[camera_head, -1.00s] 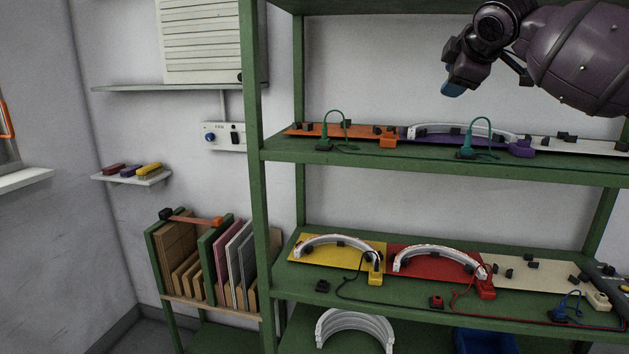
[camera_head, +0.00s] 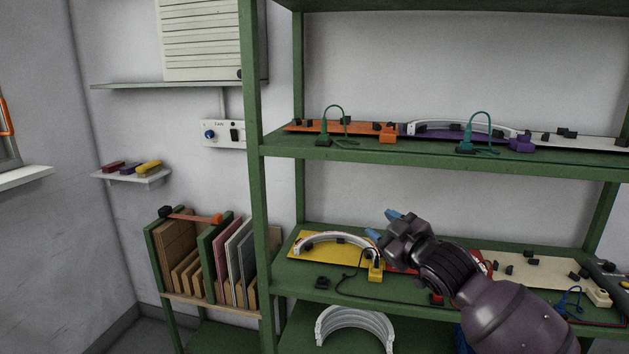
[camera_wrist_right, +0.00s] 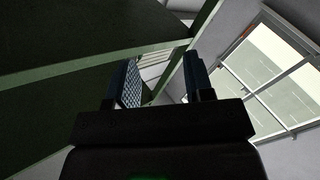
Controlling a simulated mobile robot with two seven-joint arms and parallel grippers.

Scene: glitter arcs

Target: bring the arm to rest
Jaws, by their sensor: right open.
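My right gripper (camera_head: 383,224) is in front of the green shelf unit, before the lower shelf, with its blue-tipped fingers apart and nothing between them. It points up and to the left. In the right wrist view its two fingers (camera_wrist_right: 165,85) stand well apart with an empty gap. My right arm comes in from the lower right and hides most of the red panel (camera_head: 397,266) and whatever lies on it. My left gripper is out of view.
The green shelf (camera_head: 254,200) holds a yellow panel (camera_head: 306,240) with a white arc (camera_head: 335,239). Above are an orange panel (camera_head: 300,128) and a purple panel with another arc. White arcs (camera_head: 355,325) lie below. A board rack (camera_head: 205,262) stands left.

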